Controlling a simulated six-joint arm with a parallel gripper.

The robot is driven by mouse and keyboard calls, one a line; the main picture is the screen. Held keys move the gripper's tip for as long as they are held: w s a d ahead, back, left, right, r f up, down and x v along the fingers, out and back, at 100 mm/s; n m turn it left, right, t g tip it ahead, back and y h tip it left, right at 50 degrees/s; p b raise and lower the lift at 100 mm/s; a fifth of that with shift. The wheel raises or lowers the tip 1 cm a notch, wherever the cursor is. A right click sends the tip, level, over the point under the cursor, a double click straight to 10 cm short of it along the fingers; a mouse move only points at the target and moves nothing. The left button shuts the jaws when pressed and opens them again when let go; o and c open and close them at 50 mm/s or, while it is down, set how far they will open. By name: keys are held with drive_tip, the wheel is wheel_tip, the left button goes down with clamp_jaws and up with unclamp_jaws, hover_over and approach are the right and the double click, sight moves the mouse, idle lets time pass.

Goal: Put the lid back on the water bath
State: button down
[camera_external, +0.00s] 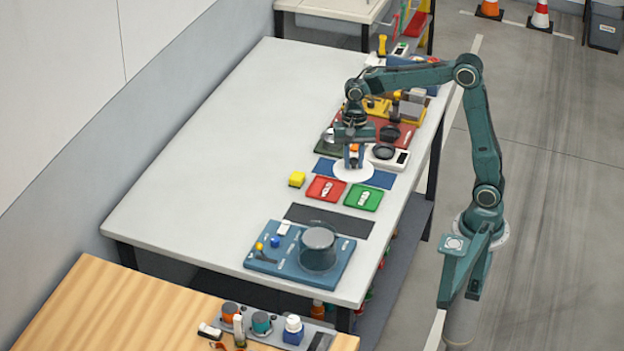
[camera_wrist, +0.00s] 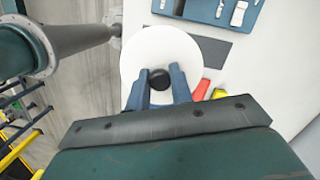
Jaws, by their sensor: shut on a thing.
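The lid is a round white disc (camera_external: 353,169) over the blue mat (camera_external: 379,179) in the external view. I cannot tell whether the lid touches the mat. The water bath seems to be the blue unit (camera_external: 283,262) with a clear round vessel (camera_external: 318,246) at the near end of the table; part of a blue unit (camera_wrist: 215,8) shows in the wrist view.
A dark grey mat (camera_external: 345,225) lies between the water bath and the red tray (camera_external: 326,189) and green tray (camera_external: 363,197). More equipment crowds the table's far right edge. The table's left half (camera_external: 220,150) is clear.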

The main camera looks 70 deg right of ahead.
drive_tip(key=w+a+n, duration=0.3)
drive_tip(key=a+n, duration=0.2)
drive_tip(key=a, duration=1.4)
drive_tip(key=shift+f+n+g+h, duration=0.3)
drive_tip(key=shift+n+g, duration=0.1)
drive_tip(key=shift+w+a+f, duration=0.1)
drive_tip(key=shift+f, duration=0.05)
drive_tip(key=shift+f, duration=3.05)
drive_tip(key=shift+f, duration=0.2)
drive_tip(key=c, duration=0.7)
unclamp_jaws()
